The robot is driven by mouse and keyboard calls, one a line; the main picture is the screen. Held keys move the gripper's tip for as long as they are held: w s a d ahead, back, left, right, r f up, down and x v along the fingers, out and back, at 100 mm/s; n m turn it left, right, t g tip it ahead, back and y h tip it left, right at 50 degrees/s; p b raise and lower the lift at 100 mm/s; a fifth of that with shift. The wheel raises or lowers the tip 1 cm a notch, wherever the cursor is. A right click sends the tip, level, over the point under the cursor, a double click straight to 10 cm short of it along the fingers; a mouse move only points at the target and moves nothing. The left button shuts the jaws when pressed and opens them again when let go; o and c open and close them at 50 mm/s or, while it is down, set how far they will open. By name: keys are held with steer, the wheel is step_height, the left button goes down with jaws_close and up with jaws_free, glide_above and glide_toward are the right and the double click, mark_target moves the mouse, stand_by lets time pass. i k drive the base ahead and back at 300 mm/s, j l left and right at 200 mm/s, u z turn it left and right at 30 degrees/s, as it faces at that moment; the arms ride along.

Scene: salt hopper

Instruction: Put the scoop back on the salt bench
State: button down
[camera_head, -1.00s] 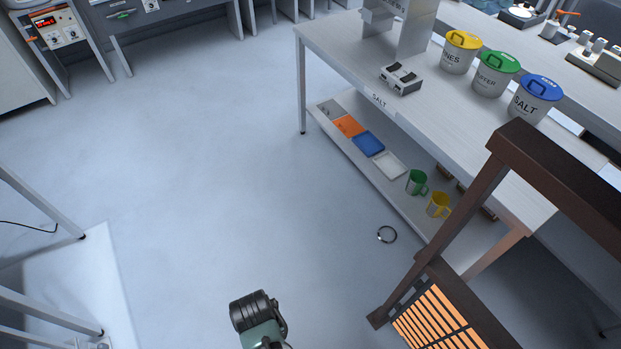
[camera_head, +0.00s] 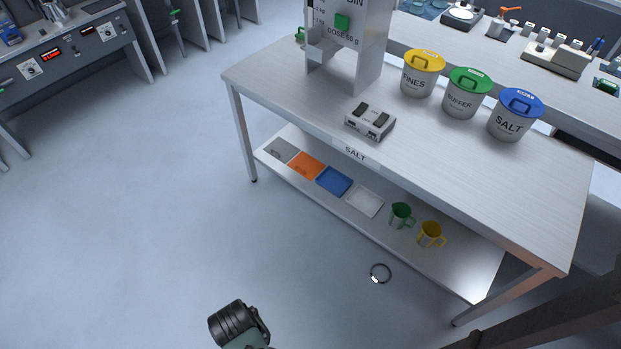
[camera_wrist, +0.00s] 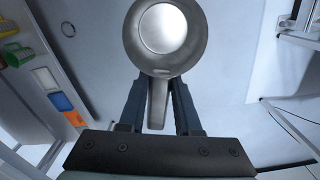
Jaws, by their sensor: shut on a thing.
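The scoop (camera_wrist: 163,30) is a round metal cup with a flat handle, seen in the wrist view. My gripper (camera_wrist: 157,88) is shut on its handle (camera_wrist: 158,100), a dark finger on each side. In the head view only part of my arm shows at the bottom, and the scoop and fingers are out of frame. The salt bench (camera_head: 460,165) is the pale table at right, marked SALT on its front edge. My arm is apart from it, over the floor in front.
On the bench stand a dosing bin (camera_head: 345,45), a switch box (camera_head: 370,120) and lidded yellow (camera_head: 416,78), green (camera_head: 463,98) and blue (camera_head: 509,120) tubs. The lower shelf holds trays and green (camera_head: 400,215) and yellow (camera_head: 430,233) jugs. A black ring (camera_head: 380,273) lies on the floor. The bench's front middle is clear.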

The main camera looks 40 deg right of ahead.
mark_target(389, 106)
steer(key=i+z, duration=0.7)
steer(key=z, duration=0.2)
steer(key=i+j+z, duration=0.2)
steer(key=z, duration=0.25)
steer(key=i, duration=0.1)
